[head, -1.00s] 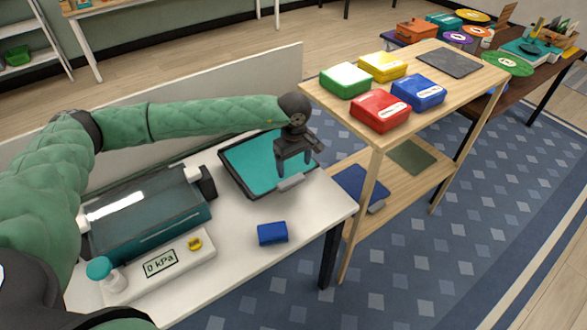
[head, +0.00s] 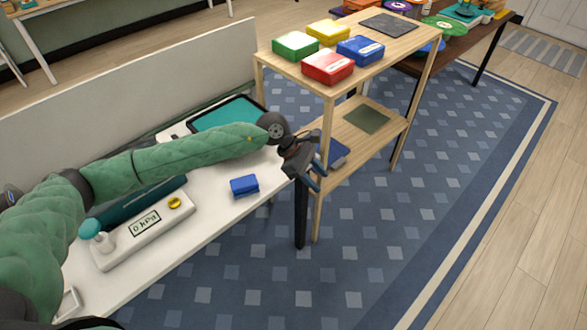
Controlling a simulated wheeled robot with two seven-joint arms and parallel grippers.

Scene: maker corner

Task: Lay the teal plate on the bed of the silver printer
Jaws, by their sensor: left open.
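A flat teal plate (head: 222,113) lies in a dark-rimmed tray (head: 262,105) at the far end of the white table. My left forearm hides its near part. My left gripper (head: 317,178) is open and empty, pointing down past the table's right end, beside the wooden shelf's near leg. It is to the right of the plate and apart from it. My right gripper is out of view. I see no silver printer in this view.
The white table (head: 205,222) holds a blue block (head: 244,186) and a gauge (head: 146,225). A wooden shelf (head: 365,52) carries red, blue, yellow and green boxes; a dark blue plate (head: 337,154) lies on its lower board, partly hidden. Patterned rug floor on the right is clear.

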